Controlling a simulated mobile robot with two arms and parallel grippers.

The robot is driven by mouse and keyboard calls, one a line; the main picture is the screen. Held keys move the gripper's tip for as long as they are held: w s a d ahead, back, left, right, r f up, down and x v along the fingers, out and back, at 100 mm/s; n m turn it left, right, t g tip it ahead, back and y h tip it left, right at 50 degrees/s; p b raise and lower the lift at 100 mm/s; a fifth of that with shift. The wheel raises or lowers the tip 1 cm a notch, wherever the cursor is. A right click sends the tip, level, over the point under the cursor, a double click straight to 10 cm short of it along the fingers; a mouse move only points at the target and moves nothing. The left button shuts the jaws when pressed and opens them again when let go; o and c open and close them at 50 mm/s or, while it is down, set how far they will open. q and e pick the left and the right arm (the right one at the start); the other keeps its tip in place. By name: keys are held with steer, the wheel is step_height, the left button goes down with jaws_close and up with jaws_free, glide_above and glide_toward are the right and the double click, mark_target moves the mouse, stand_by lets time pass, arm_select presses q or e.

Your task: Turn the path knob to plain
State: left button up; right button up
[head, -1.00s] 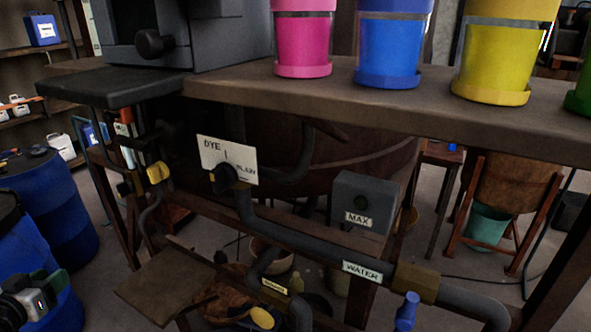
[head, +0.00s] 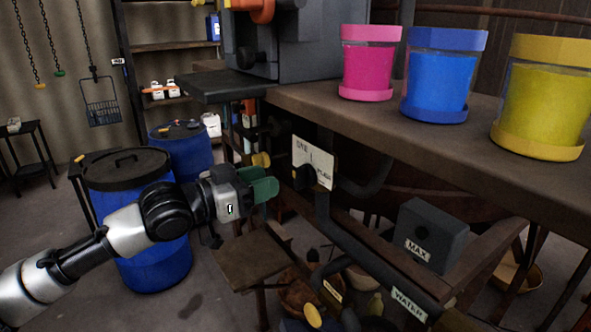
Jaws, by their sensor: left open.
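The path knob (head: 303,178) is a dark knob in front of a white plate (head: 313,158) marked DYE at its upper left and PLAIN at its lower right. A short line on the plate stands between the two words. I cannot tell which way the knob points. My left gripper (head: 268,188), with green fingers, is to the left of the knob and apart from it. It is open and holds nothing that I can see. My right gripper is not in view.
A bench (head: 420,140) with pink (head: 369,65), blue (head: 437,80) and yellow (head: 543,100) containers overhangs the plate. A grey MAX box (head: 427,232) and a WATER pipe (head: 375,262) lie right and below. A yellow knob (head: 261,160) is just behind my gripper. Blue barrels (head: 150,262) stand left.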

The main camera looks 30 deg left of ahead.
mark_target(294, 172)
arm_select(q)
steer(key=shift+w+d+r, duration=0.15)
steer(key=shift+w+d, duration=0.3)
steer(key=shift+w, duration=0.45)
steer(key=shift+w+p, duration=0.25)
steer(key=shift+p, duration=0.2)
steer(key=shift+p+x, duration=0.9)
steer(key=shift+x, duration=0.8)
steer(key=shift+w+d+p, duration=0.3)
steer(key=shift+w+d, duration=0.05)
steer(key=shift+w, duration=0.3)
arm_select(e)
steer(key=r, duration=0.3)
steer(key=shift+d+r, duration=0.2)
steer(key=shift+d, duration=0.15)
arm_select(q)
jaws_close()
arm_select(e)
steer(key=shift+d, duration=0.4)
